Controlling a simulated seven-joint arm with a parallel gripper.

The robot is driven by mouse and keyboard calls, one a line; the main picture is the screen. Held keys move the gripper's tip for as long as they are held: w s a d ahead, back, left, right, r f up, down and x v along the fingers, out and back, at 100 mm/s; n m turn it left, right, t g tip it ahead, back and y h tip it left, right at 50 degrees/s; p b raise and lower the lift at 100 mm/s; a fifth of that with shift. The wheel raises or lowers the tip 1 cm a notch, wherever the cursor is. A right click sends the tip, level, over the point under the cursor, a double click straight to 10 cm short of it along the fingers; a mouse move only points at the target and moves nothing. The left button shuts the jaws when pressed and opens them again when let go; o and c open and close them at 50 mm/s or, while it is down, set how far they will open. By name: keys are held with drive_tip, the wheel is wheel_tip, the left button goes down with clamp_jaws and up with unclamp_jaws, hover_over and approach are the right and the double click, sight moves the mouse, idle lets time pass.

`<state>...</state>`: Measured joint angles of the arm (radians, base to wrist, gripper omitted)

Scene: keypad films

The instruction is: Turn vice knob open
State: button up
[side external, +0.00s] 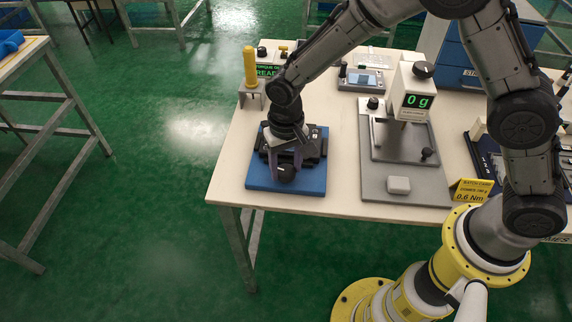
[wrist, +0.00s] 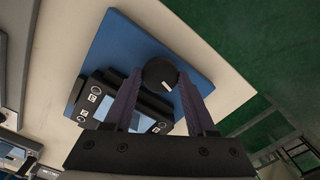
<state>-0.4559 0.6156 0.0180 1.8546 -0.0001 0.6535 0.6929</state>
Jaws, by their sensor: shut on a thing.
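The vice knob (wrist: 160,74) is a round black knob with a short white mark, at the front of a dark vice on a blue base plate (side external: 262,180). The knob also shows in the side external view (side external: 286,173), low between the fingers. My gripper (wrist: 159,82) points down over the vice, its two dark purple-grey fingers on either side of the knob. It is shut on the knob. The dark vice body (side external: 312,150) is partly hidden behind my gripper. In the wrist view, a device with a screen and buttons (wrist: 128,112) shows partly behind the fingers.
A yellow-handled tool (side external: 250,68) stands in a grey holder behind the blue base. A yellow card (side external: 470,190) stands at the table's right front. The table's front edge (side external: 225,203) is close.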

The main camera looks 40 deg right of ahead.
drive_tip(key=shift+n, duration=0.4)
drive_tip(key=n, duration=0.4)
drive_tip(key=shift+n, duration=0.3)
drive_tip(key=n, duration=1)
drive_tip(key=shift+n, duration=0.4)
drive_tip(key=shift+r+n, duration=0.1)
drive_tip(key=shift+n, duration=2.2)
drive_tip(key=o, duration=1.4)
